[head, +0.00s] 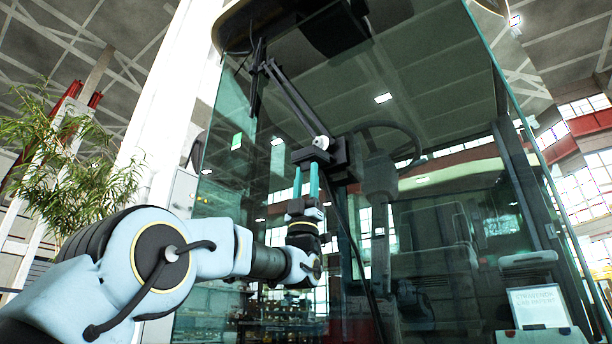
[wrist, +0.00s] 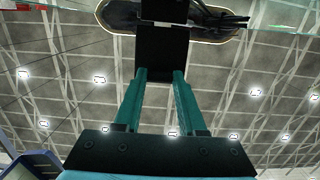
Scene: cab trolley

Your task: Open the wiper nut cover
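My gripper (head: 306,167) points up at the wiper mount on the cab glass, its two teal fingers apart. A dark flat block (head: 311,156), which looks like the wiper nut cover, sits right above the fingertips. A white round piece (head: 321,142) shows just above it, beside a dark box (head: 340,160). In the wrist view the fingers (wrist: 161,78) stand apart and the dark plate (wrist: 160,48) fills the space at and beyond their tips. I cannot tell whether the fingertips touch it. The nut itself is not clearly visible.
The wiper arm (head: 290,100) runs up and left across the cab's glass (head: 235,240). A steering wheel (head: 385,145) and a seat are behind the glass. A white sign (head: 540,306) is at the lower right, and a plant (head: 75,170) stands at the left.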

